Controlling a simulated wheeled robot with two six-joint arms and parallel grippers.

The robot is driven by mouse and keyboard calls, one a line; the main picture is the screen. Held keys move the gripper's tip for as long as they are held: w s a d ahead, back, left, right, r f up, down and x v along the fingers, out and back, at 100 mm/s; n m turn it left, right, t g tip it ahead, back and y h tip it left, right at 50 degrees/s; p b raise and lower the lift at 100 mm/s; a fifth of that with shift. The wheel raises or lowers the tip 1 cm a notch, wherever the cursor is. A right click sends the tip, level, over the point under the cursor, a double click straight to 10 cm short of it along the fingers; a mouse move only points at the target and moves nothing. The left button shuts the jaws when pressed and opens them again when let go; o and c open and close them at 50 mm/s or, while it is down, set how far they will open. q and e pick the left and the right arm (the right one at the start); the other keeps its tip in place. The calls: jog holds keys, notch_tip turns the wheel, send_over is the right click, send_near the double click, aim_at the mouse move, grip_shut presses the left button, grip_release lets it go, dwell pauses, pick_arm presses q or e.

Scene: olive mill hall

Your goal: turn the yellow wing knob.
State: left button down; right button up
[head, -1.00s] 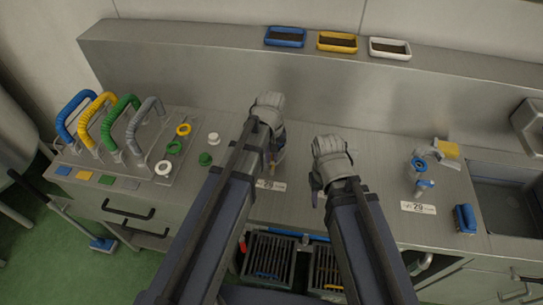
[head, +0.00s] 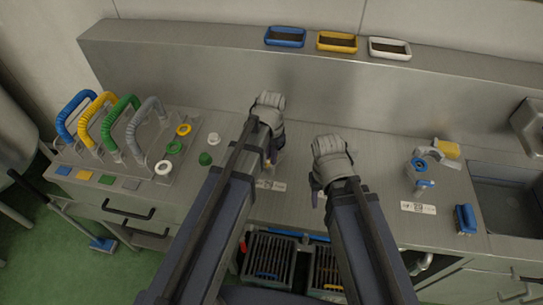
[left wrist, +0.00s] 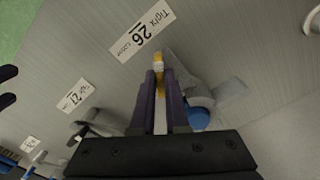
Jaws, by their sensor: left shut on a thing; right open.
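The yellow wing knob (left wrist: 159,62) shows between the fingertips of my left gripper (left wrist: 163,80) in the left wrist view. The gripper is shut on it, and the fingers hide part of it. A grey fitting with a blue part (left wrist: 198,118) sits just beside the fingers. A white label (left wrist: 142,31) reading "26", with "Tight" and "Loose", lies near the knob. In the head view my left gripper (head: 272,160) is low over the steel counter, and my own arm mostly hides the fitting. My right gripper (head: 316,190) is open and empty, to its right.
A similar fitting (head: 420,172) with blue and yellow parts stands right, by the sink (head: 505,200) and a blue brush (head: 465,218). Coloured hoop handles (head: 120,118) stand left. Three trays (head: 337,42) lie on the back ledge. Counter behind the grippers is clear.

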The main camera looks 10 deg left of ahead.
pick_arm(q)
jog(key=m, duration=0.5)
jog(key=shift+m, duration=0.3)
jog(key=m, duration=0.5)
jog(key=shift+m, duration=0.4)
jog(key=c, duration=0.9)
grip_release()
jog(key=shift+r, duration=0.15)
pick_arm(e)
jog(key=shift+r, duration=0.15)
pick_arm(q)
notch_tip(320, 180, up, 8)
jog(key=p, duration=0.8)
jog(key=shift+f, duration=0.2)
pick_arm(e)
notch_tip(320, 180, up, 8)
jog(key=shift+f, duration=0.25)
